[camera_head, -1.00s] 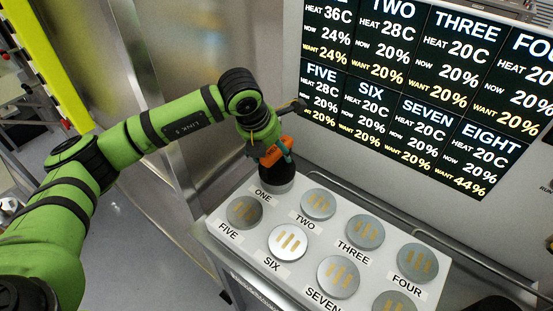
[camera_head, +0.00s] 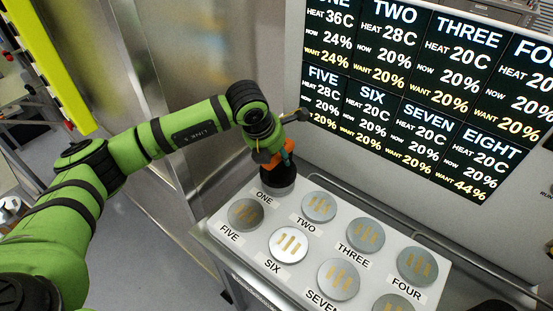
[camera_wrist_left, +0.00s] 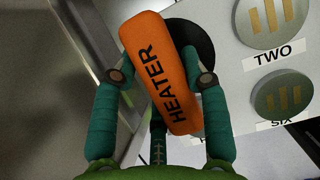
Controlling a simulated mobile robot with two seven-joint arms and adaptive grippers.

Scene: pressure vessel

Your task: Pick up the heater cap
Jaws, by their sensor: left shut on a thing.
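The heater cap is an orange block marked HEATER (camera_wrist_left: 160,75), seen large in the left wrist view. In the head view its orange part (camera_head: 268,158) shows small above a dark round base (camera_head: 279,179) at position ONE. My left gripper (camera_head: 284,153) is at the heater cap, with its teal fingers on either side of the orange block. It is shut on the cap. A dark round part (camera_wrist_left: 192,42) shows behind the block in the wrist view. Whether the cap touches the panel below cannot be told. My right gripper is not in view.
A white panel (camera_head: 318,238) carries several round grey discs with gold bars, such as disc TWO (camera_head: 319,207) and disc SIX (camera_head: 289,245). A wall display (camera_head: 420,90) stands behind it. A metal rail (camera_head: 400,225) runs along the panel's back edge.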

